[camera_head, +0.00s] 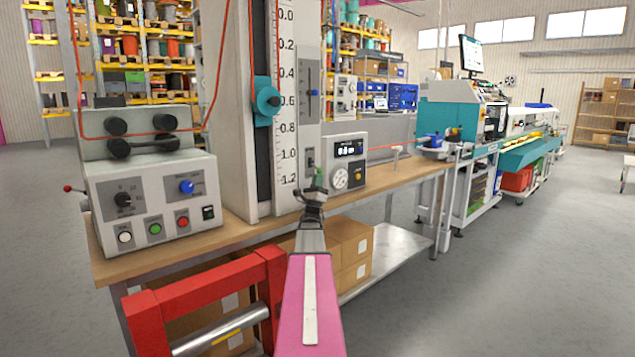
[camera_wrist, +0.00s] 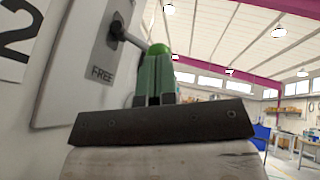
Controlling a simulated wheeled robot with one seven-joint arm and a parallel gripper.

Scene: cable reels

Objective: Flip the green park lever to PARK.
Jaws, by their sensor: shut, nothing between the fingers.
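The park lever's green ball knob (camera_wrist: 159,48) shows in the wrist view on a dark stem that juts from a grey plate (camera_wrist: 98,52). The word FREE is printed on the plate below the stem. My gripper's green fingers (camera_wrist: 155,70) are shut and empty, with their tips right at the knob. I cannot tell whether they touch it. In the head view my gripper (camera_head: 318,184) is at the lower part of the tall scale column (camera_head: 290,110), near the lever plate (camera_head: 310,155). The knob is hard to separate from my fingertips there.
The column stands on a wooden bench (camera_head: 400,178). A control box (camera_head: 155,200) with buttons is left, and a small display unit (camera_head: 346,160) is just right of my gripper. A red frame (camera_head: 200,290) stands in front below. Open floor lies to the right.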

